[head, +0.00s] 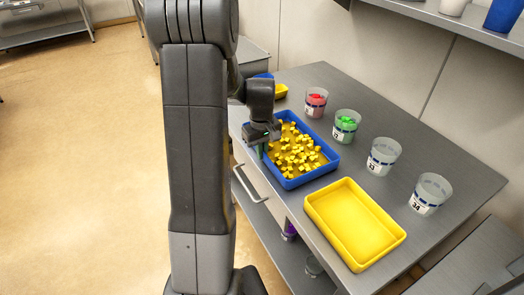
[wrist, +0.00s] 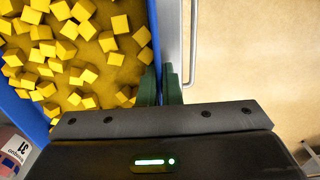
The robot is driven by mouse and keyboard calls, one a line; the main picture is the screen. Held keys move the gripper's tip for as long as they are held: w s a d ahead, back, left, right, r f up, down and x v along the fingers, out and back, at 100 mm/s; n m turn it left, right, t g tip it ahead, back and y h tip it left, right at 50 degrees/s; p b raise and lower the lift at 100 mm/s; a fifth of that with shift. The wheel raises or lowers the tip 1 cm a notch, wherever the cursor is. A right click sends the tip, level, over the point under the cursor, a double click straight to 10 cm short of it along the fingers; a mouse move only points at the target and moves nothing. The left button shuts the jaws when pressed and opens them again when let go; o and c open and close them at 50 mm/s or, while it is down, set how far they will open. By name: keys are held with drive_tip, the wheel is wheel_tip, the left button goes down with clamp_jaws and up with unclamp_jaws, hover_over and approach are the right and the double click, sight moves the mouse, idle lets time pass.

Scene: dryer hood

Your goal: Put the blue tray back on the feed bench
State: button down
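The blue tray (head: 315,177) holds many yellow cubes and sits level at the left edge of the grey bench. I cannot tell whether it rests on the top or is just above it. My gripper (head: 264,150) is at the tray's left wall, pointing down. In the wrist view the green fingers of my gripper (wrist: 160,86) stand close on both sides of the blue tray's rim (wrist: 154,38) and appear shut on it. The fingertips' lower ends are hidden.
A yellow tray (head: 355,225), empty, lies in front. Several clear cups stand behind, one with red pieces (head: 316,102), one with green (head: 346,125). A grey bench handle (head: 248,184) juts out at left. A shelf (head: 455,22) overhangs the back. Open floor (head: 85,150) lies left.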

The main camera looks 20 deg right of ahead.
drive_tip(key=shift+f, duration=0.1)
drive_tip(key=c, duration=2)
unclamp_jaws()
drive_tip(key=shift+f, duration=0.1)
drive_tip(key=o, duration=0.4)
drive_tip(key=shift+r, duration=0.2)
wheel_tip(320, 180, up, 12)
